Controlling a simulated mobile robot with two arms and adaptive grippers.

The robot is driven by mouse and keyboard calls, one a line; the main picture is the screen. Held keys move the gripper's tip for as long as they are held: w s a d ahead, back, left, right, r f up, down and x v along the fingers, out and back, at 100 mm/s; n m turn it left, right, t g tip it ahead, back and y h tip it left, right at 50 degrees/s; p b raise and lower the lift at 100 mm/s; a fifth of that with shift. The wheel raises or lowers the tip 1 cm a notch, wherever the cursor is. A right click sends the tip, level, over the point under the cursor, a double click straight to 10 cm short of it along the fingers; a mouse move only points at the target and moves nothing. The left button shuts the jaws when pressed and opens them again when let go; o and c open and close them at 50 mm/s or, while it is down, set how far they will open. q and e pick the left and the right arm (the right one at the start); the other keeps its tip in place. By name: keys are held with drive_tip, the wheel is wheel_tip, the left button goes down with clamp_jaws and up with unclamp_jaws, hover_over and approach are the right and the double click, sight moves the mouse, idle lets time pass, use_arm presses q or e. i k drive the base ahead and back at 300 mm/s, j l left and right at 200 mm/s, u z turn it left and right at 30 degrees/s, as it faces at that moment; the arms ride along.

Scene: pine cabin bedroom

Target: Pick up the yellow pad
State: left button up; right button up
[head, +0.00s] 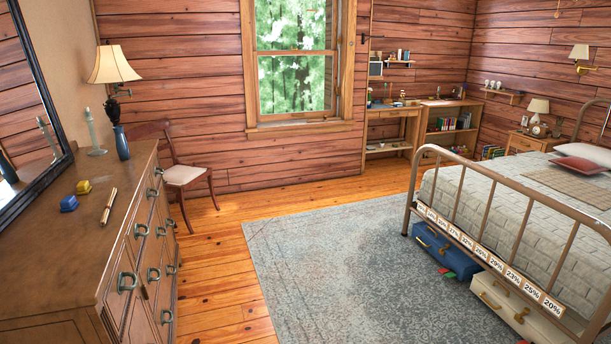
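A small yellow object (83,187), which looks like the yellow pad, lies on top of the wooden dresser (60,260) at the left. It is just behind a similar blue object (69,204), with a small gap between them. Neither of my grippers shows in the head view.
A tan stick-like item (109,206) lies right of the blue object. A blue vase (121,143), a glass candlestick (94,133) and a lamp (113,66) stand farther back. A chair (184,174) stands behind the dresser. Open floor and a rug (340,250) lie between dresser and bed (520,200).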

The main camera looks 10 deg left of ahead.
sight(83, 187)
drive_tip(key=i+u, duration=0.3)
drive_tip(key=i, duration=0.2)
drive_tip(key=i+u, duration=0.35)
drive_tip(key=i, duration=0.2)
drive_tip(key=i+l+u, duration=0.3)
drive_tip(key=i, duration=0.2)
drive_tip(key=i+l+u, duration=0.3)
drive_tip(key=i, duration=0.15)
